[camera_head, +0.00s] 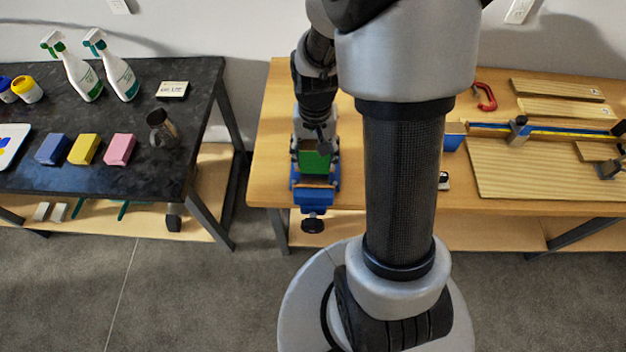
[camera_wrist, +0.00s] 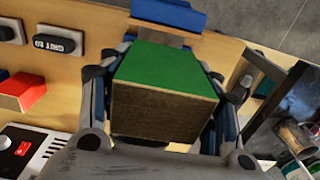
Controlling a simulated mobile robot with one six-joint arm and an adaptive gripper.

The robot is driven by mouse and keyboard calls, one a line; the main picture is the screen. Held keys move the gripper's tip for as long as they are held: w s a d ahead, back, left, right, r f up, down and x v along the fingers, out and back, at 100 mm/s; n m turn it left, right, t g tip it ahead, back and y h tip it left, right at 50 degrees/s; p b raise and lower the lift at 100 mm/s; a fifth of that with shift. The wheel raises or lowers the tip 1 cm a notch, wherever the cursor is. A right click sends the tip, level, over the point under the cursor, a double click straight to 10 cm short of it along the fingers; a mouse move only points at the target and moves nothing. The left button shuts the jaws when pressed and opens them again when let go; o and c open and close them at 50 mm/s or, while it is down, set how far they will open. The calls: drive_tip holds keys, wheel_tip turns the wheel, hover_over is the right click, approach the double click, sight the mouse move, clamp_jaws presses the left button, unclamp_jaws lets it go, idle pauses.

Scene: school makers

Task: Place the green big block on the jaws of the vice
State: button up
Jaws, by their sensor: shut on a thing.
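The green big block (camera_head: 314,161) has a green face and bare wood sides. In the wrist view the block (camera_wrist: 165,95) sits between the two fingers of my gripper (camera_wrist: 165,85), which is shut on it. The blue vice (camera_head: 314,196) is at the left front edge of the wooden workbench. In the head view the block is at the vice's jaws; I cannot tell whether it rests on them or is held just above. Blue parts of the vice (camera_wrist: 168,14) show beyond the block in the wrist view. My gripper hides part of the jaws.
A dark table (camera_head: 60,185) on the left carries blue, yellow and pink blocks (camera_head: 120,149), spray bottles and a metal cup (camera_head: 161,129). Right of my arm, the workbench (camera_head: 270,120) holds wooden boards (camera_head: 560,183), a red clamp (camera_head: 485,96) and a long bar clamp (camera_head: 560,130).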

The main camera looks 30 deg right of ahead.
wheel_tip(320, 180, down, 10)
drive_tip(key=b, duration=0.2)
drive_tip(key=shift+b, duration=0.4)
drive_tip(key=shift+f, duration=0.15)
drive_tip(key=o, duration=1.2)
drive_tip(key=shift+c, duration=0.2)
drive_tip(key=shift+r, duration=0.2)
